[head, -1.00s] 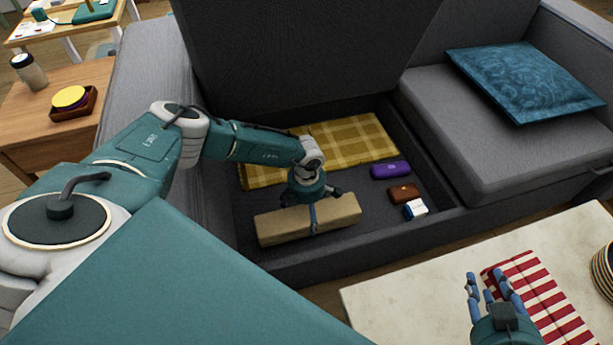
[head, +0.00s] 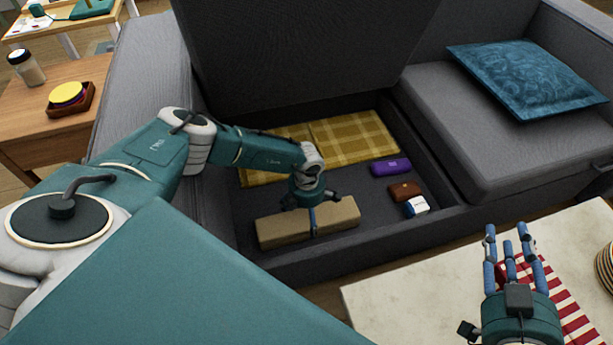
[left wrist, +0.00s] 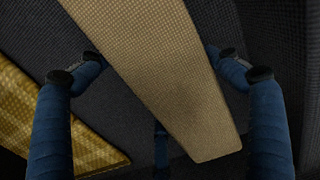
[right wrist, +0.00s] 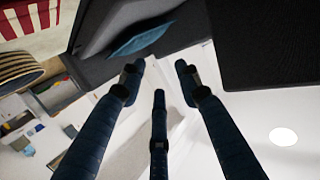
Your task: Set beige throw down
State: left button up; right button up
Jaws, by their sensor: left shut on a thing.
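The beige throw (head: 275,232) is a long folded block low in the open storage box of the grey sofa (head: 345,262), along its front side. It also fills the middle of the left wrist view (left wrist: 165,65). My left gripper (head: 314,212) is over the throw from above and shut on it, with fingers on either side. I cannot tell whether its underside touches the box floor. My right gripper (head: 511,243) is empty, its fingers apart, above the marble table. It also shows in the right wrist view (right wrist: 158,80).
A yellow checked blanket (head: 350,138) lies at the back of the box. A purple case (head: 390,167), a brown pouch (head: 404,191) and a white-and-blue box (head: 416,206) lie at its right. The raised seat (head: 300,50) stands behind. A striped cloth (head: 575,315) lies on the table (head: 410,305).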

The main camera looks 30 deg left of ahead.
pick_arm(q)
jog(key=o, duration=1.6)
jog(key=shift+c, duration=0.2)
pick_arm(e)
jog(key=shift+r, duration=0.2)
